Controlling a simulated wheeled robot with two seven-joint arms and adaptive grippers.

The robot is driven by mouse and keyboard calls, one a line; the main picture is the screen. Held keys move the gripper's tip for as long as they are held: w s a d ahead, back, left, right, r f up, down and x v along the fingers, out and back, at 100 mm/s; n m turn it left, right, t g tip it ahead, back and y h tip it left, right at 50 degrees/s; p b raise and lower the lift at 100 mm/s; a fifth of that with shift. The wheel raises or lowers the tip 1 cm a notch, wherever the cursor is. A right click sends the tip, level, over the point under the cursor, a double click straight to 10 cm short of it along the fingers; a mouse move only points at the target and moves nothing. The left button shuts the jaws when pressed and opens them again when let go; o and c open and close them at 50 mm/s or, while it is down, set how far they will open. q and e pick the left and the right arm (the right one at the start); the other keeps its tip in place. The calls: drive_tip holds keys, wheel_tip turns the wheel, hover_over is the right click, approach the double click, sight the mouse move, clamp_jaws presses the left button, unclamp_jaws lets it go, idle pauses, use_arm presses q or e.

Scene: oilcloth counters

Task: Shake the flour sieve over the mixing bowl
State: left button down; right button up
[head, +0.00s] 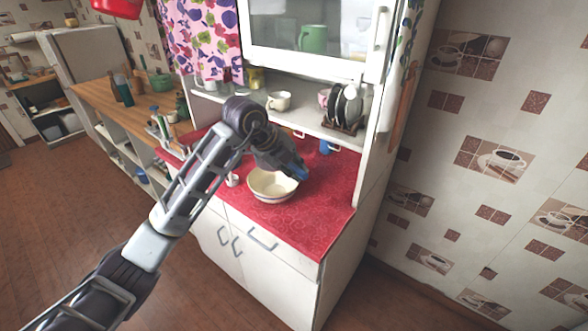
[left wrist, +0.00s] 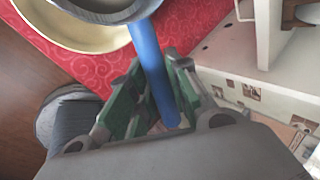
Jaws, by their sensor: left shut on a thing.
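The mixing bowl (head: 273,187) is cream-coloured and stands upright on the red oilcloth, near the counter's front edge. My left gripper (head: 294,168) is just above and behind the bowl, shut on the blue handle (left wrist: 148,50) of the flour sieve. In the left wrist view, the sieve's grey round rim (left wrist: 103,13) overlaps part of the bowl (left wrist: 62,32). In the head view the sieve is mostly hidden by my gripper. I cannot tell its exact height above the bowl or what it holds. My right gripper is in neither view.
The red oilcloth (head: 325,200) is clear to the right of the bowl. A plate rack (head: 345,108) and a cream cup (head: 279,101) stand on the shelf behind. A small blue thing (head: 325,147) is at the back of the counter. The cabinet's side panel bounds the right.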

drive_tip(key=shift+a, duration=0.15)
use_arm(q)
drive_tip(key=shift+f, duration=0.15)
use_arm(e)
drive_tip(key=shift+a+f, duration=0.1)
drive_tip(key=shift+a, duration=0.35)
